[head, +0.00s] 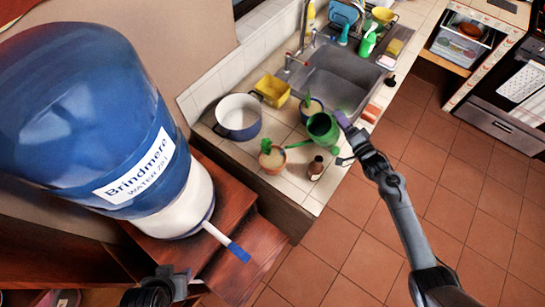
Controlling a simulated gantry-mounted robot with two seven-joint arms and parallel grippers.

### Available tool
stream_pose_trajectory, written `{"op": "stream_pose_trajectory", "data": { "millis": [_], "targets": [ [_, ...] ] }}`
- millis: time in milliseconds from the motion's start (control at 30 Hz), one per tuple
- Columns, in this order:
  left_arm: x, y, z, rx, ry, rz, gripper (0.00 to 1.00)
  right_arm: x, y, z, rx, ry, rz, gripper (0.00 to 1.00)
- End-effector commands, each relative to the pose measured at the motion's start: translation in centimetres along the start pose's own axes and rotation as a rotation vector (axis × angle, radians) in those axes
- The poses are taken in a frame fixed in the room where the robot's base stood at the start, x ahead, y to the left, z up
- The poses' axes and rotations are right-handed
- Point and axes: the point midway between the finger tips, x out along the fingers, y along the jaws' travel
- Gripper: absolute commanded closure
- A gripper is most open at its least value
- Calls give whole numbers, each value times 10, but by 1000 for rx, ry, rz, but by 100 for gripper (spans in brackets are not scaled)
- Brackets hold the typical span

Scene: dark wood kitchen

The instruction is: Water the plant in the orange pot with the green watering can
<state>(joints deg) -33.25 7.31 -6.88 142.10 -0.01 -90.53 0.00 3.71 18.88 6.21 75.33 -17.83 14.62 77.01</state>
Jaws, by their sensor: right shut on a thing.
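The green watering can (321,128) is at the counter's front edge, with its spout pointing left and its tip close to the orange pot. My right gripper (345,125) is shut on the can at its right side. The gripper covers the handle, and I cannot tell whether the can touches the counter. The orange pot (272,163) with a small green plant (266,146) stands on the counter left of the can. My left gripper (172,282) is at the bottom left, far from both; its fingers are too unclear to tell their opening.
A brown bottle (316,168) stands in front, near the counter edge. A large blue water bottle (80,110) fills the left.

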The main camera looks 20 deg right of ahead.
Motion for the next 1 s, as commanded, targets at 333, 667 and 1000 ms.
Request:
{"op": "stream_pose_trajectory", "data": {
  "millis": [333, 667, 1000],
  "targets": [
    [-1, 3, -1, -11, 2, 9, 57, 1, -3, -1, -4, 2, -4, 67],
    [18, 4, 5, -12, 7, 9, 57, 0, 29, 1, 79, 5, 2, 67],
    [22, 2, 6, -3, 2, 3, 57, 1, 53, -17, 343, 2, 6, 67]
  ]
}}
